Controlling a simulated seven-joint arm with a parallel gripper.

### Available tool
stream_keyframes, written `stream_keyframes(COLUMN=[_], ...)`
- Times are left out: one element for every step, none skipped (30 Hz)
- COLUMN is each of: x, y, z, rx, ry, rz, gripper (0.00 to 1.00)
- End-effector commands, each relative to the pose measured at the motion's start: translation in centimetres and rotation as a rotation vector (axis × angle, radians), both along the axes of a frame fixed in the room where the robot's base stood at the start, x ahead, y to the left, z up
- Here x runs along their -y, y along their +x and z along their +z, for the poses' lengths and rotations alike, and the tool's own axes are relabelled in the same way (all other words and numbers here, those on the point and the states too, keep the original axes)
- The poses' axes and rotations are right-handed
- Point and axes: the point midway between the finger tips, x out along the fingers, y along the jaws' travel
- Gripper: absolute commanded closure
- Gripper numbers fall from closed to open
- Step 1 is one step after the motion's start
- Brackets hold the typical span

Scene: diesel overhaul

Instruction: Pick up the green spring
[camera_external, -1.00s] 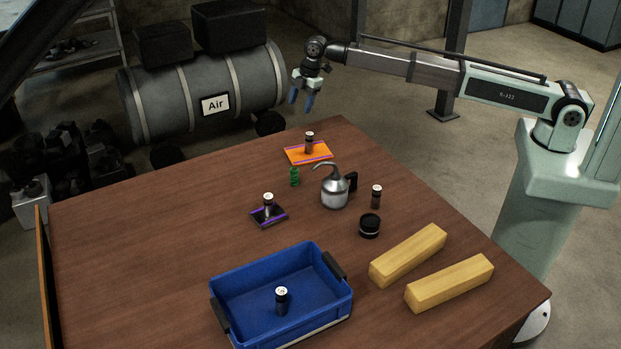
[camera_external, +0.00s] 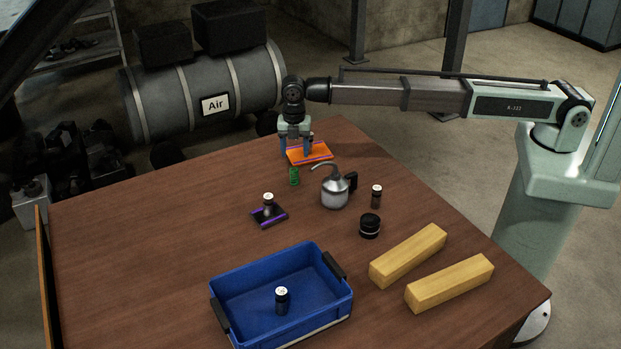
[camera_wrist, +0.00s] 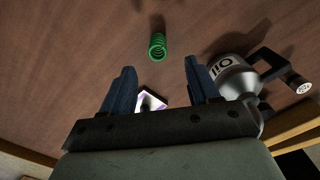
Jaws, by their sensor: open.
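The green spring (camera_external: 294,177) stands upright on the wooden table, just in front of the orange pad and left of the oil can. In the wrist view the spring (camera_wrist: 158,46) is ahead of the fingertips, roughly between their lines, and apart from them. My gripper (camera_external: 296,152) is open and empty, pointing down, above and slightly behind the spring by the orange pad. Its two blue fingers (camera_wrist: 160,80) are spread in the wrist view.
The silver oil can (camera_external: 335,190) stands close right of the spring. The orange pad (camera_external: 322,155) is partly behind my gripper. A black pad (camera_external: 270,219) carries a small cylinder. A blue bin (camera_external: 240,304), a black cap (camera_external: 370,226) and two wooden blocks (camera_external: 408,256) are nearer the front.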

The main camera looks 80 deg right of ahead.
Motion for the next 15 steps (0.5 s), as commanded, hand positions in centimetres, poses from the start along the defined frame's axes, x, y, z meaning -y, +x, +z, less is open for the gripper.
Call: stream_keyframes(x=[0.0, 0.0, 0.0, 0.0, 0.0, 0.0, 0.0, 0.0, 0.0, 0.0, 0.0, 0.0, 0.0, 0.0, -0.1], y=[-0.1, 0.0, 0.0, 0.0, 0.0, 0.0, 0.0, 0.0, 0.0, 0.0, 0.0, 0.0, 0.0, 0.1, 0.1], z=[-0.9, -1.3, -1.8, -2.1, -2.4, -2.7, -2.9, -3.0, -3.2, -3.3, -3.3, -3.4, -3.5, -3.6, -3.9], rx=[-0.002, -0.002, -0.001, -0.001, -0.001, -0.001, -0.001, 0.0, 0.0, 0.0, 0.0, 0.0, 0.0, 0.0, 0.0], ry=[0.0, 0.0, 0.0, 0.0, 0.0, 0.0, 0.0, 0.0, 0.0, 0.0, 0.0, 0.0, 0.0, 0.0, 0.0], rz=[-0.001, -0.001, -0.001, -0.001, -0.001, -0.001, -0.001, -0.001, -0.001, -0.001, -0.002, -0.002, -0.002, -0.002, -0.002], gripper=[0.4, 0.4, 0.4, 0.4, 0.4, 0.4, 0.4, 0.4, 0.4, 0.4, 0.4, 0.4, 0.4, 0.4, 0.4])
